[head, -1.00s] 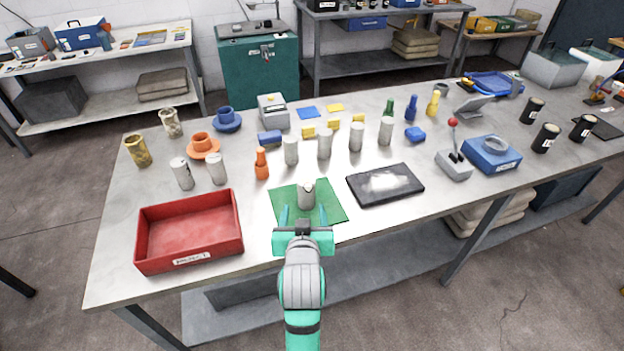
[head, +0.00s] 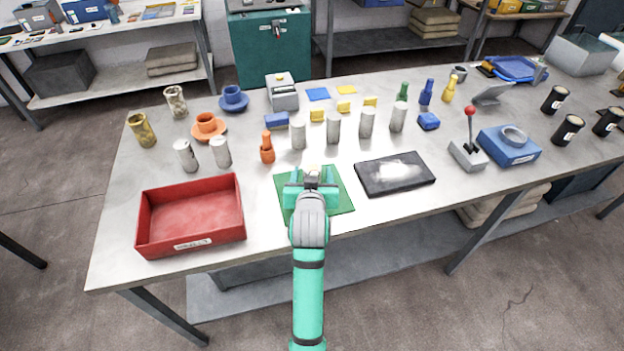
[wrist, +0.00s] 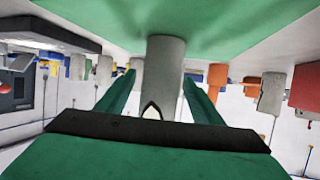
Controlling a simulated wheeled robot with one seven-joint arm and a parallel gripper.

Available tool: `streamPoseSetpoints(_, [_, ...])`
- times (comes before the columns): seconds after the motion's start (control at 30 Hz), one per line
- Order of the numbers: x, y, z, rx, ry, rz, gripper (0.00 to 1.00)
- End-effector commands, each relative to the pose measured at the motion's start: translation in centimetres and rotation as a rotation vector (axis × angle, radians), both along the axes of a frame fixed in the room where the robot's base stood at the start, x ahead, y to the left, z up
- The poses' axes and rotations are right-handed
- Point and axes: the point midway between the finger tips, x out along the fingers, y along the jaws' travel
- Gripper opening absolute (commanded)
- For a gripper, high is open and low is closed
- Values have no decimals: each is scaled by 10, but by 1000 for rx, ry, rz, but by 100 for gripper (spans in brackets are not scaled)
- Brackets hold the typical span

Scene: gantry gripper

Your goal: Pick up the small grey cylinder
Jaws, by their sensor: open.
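The small grey cylinder stands on the green mat (head: 342,201) near the table's front edge. In the head view my gripper hides nearly all of it. My gripper (head: 311,178) is over the mat, fingers pointing toward the back of the table. In the wrist view its open fingers (wrist: 159,78) lie one on each side of the cylinder, with a visible gap on both sides.
A red tray (head: 190,246) stands left of the mat and a dark flat panel (head: 425,176) lies to the right. An orange bottle (head: 267,150) and several taller grey cylinders (head: 333,129) stand behind. Bare table separates the mat from the red tray.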

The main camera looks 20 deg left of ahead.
Motion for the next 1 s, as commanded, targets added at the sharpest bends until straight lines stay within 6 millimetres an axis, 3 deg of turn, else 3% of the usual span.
streamPoseSetpoints(0.2, [21,7,-10,0,1,0,61])
streamPoseSetpoints(0.47, [23,7,-11,0,0,0,61])
streamPoseSetpoints(0.7, [22,7,-11,0,0,0,6])
streamPoseSetpoints(0.73, [23,8,-9,1,-3,0,2])
streamPoseSetpoints(1.0, [23,7,-7,1,-3,0,2])
